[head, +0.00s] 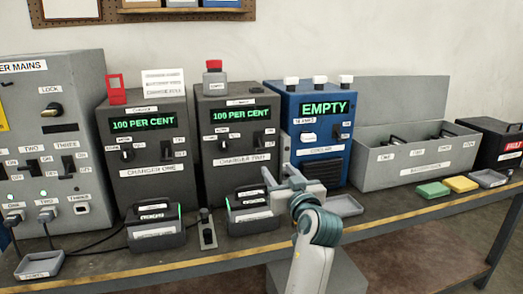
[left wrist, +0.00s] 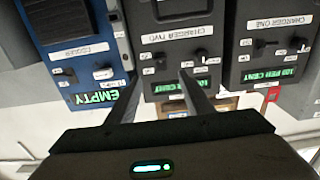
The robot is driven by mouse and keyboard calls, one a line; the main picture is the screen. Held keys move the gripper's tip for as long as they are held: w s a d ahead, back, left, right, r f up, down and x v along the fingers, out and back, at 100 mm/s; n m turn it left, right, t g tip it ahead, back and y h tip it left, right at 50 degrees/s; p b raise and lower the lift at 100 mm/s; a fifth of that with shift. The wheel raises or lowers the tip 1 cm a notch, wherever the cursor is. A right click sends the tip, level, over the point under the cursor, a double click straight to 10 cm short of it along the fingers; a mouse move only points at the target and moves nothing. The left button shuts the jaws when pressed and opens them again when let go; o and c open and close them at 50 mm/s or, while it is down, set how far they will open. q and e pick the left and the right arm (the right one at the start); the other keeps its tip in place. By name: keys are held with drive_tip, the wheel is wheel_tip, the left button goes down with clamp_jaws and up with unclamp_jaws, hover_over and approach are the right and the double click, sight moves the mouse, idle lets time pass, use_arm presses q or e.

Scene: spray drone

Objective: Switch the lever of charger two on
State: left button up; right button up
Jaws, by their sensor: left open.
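Charger two (head: 240,172) is a dark grey box with a lit green "100 PER CENT" display. Its small dark lever (head: 258,138) is at the right of its front, between small labels; I cannot tell its position. A knob (head: 222,144) is at the left. My left gripper (head: 278,170) is open and empty, in front of charger two's lower right side. In the left wrist view charger two (left wrist: 172,38) appears upside down, and the open fingers (left wrist: 160,74) point at it, with the lever (left wrist: 159,60) between the tips in the picture. My right gripper is not in view.
Charger one (head: 150,185) stands left of charger two and the blue cooler (head: 325,172), reading "EMPTY", stands right. Black battery blocks (head: 253,220) sit below the chargers. A small tray (head: 345,205) lies right of my gripper. The mains panel (head: 50,140) is at far left.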

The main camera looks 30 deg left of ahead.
use_arm(q)
drive_tip(key=p, duration=0.1)
approach(262, 150)
drive_tip(key=x, duration=0.2)
drive_tip(key=p+x, duration=0.1)
drive_tip(key=x, duration=0.6)
drive_tip(key=shift+w+a+p, duration=0.2)
drive_tip(key=shift+a+p, duration=0.05)
drive_tip(key=shift+p, duration=0.05)
drive_tip(key=shift+w+a, duration=0.3)
drive_tip(key=shift+a, duration=0.05)
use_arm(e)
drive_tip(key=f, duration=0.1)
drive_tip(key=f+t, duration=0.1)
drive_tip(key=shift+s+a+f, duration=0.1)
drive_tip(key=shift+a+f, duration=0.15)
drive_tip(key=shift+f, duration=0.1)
use_arm(q)
drive_tip(key=shift+c, duration=0.6)
drive_tip(key=c, duration=0.9)
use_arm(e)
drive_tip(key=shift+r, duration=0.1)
